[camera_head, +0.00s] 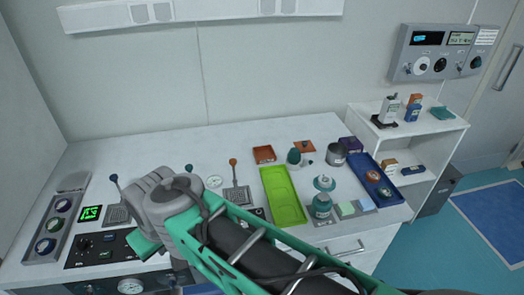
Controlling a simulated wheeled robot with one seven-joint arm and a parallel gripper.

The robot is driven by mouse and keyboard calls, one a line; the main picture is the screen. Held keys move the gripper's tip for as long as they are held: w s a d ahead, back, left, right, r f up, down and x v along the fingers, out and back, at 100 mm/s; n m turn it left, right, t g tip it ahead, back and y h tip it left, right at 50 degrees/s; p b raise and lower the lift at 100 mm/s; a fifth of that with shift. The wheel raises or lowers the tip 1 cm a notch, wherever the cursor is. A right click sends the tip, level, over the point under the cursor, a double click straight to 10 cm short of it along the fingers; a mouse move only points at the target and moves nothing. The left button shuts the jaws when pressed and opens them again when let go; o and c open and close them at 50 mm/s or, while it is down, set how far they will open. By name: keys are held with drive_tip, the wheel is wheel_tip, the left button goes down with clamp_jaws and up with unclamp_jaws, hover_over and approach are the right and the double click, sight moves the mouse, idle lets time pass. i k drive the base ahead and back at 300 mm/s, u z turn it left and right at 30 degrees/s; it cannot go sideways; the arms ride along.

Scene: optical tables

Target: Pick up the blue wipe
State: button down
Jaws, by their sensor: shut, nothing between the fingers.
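A small light-blue folded square (366,204), which looks like the blue wipe, lies near the front right of the white bench. It is beside a pale green square (345,209), right of a teal bottle (322,206) and just in front of a dark blue tray. Nothing covers it. My arm crosses the lower middle of the view, with its grey joint over the left part of the bench, well left of the wipe. My gripper's fingers do not show.
A lime green tray (283,196) lies left of the bottle. The dark blue tray (390,196) holds round items. A grey metal cup (336,155) and an orange-brown dish (264,154) stand behind. Control panels fill the left. A white shelf unit (430,130) stands right.

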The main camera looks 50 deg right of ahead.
sight(366, 204)
drive_tip(key=z, duration=2.75)
